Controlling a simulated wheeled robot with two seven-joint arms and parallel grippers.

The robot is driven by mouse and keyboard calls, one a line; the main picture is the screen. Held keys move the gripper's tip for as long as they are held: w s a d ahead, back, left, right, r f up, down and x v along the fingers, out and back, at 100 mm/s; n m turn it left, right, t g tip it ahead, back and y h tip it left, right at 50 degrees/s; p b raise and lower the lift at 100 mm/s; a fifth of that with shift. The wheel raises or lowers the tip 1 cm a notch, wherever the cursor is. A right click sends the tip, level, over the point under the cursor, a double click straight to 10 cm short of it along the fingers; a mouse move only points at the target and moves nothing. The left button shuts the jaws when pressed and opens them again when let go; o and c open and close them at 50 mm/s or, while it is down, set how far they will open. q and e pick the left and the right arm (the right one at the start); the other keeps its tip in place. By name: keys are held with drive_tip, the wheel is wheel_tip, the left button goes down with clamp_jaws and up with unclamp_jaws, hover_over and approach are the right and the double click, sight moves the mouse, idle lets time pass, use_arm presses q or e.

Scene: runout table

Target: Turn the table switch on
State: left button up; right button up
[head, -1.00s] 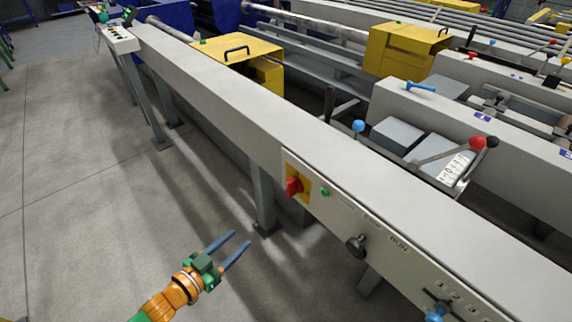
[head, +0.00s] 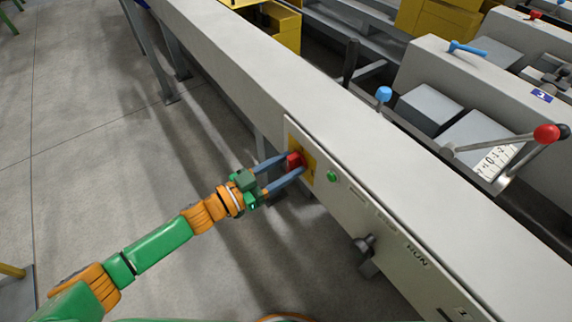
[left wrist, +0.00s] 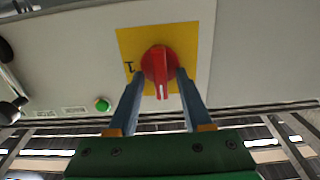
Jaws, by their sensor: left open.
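The table switch is a red rotary knob (head: 294,161) on a yellow plate (head: 308,180) on the grey front panel of the table. In the left wrist view the red knob (left wrist: 160,65) sits on its yellow plate (left wrist: 128,42), its ridge in line with the fingers. My left gripper (head: 284,168) is open, with its two blue fingers reaching to either side of the knob. In the left wrist view the fingertips (left wrist: 160,78) flank the knob; I cannot tell whether they touch it. My right gripper is not in view.
A green button (head: 332,176) is just right of the yellow plate. A black knob (head: 364,245) sticks out farther right on the panel. Blue-knobbed (head: 384,94) and red-knobbed (head: 546,134) levers stand behind the grey beam (head: 330,120).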

use_arm(q)
clamp_jaws()
drive_tip(key=m, duration=0.4)
drive_tip(key=shift+s, duration=0.1)
drive_tip(key=m, duration=0.4)
drive_tip(key=shift+s+d+f+m, duration=0.1)
drive_tip(key=shift+s+d+m, duration=0.05)
drive_tip(key=shift+m, duration=0.25)
drive_tip(key=m, duration=0.4)
drive_tip(key=shift+f, duration=0.2)
drive_tip(key=m+b, duration=0.1)
drive_tip(key=m, duration=0.4)
drive_tip(key=shift+s+f, duration=0.1)
